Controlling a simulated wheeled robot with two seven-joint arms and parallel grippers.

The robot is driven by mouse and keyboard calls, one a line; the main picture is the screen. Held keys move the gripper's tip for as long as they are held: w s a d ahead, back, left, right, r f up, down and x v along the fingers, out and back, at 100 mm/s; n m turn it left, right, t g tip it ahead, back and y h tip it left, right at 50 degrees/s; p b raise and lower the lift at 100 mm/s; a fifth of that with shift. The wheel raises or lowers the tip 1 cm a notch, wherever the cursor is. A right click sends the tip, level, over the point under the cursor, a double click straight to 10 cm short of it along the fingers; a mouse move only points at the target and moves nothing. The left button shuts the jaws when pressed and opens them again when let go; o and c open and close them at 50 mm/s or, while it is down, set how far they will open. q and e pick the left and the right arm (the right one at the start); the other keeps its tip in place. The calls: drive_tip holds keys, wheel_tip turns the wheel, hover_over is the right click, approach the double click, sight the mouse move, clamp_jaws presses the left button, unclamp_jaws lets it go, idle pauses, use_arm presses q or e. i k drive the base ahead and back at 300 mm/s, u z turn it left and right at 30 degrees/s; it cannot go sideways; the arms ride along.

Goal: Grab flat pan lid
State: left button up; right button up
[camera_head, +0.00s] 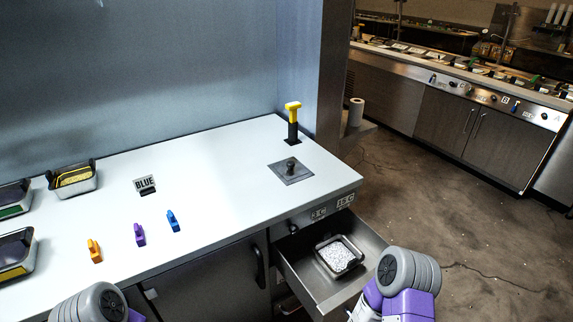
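A flat grey square plate with a dark round knob, which looks like the flat pan lid (299,175), lies on the white counter near its right end. Nothing touches it from above. Part of my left arm shows at the bottom left edge, and part of my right arm shows at the bottom, right of the open drawer. Both arms are cut off by the lower edge of the picture, and neither pair of fingertips can be made out. Both arms are well away from the lid.
A yellow-and-black tool (292,121) stands upright behind the lid. An open drawer (303,286) below it holds a small pan of white bits (340,257). The counter's middle is clear.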

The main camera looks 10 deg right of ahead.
sight(290, 171)
drive_tip(key=u, duration=1.4)
drive_tip(key=k, duration=0.75)
drive_tip(key=z, duration=0.9)
drive_tip(key=i, duration=0.5)
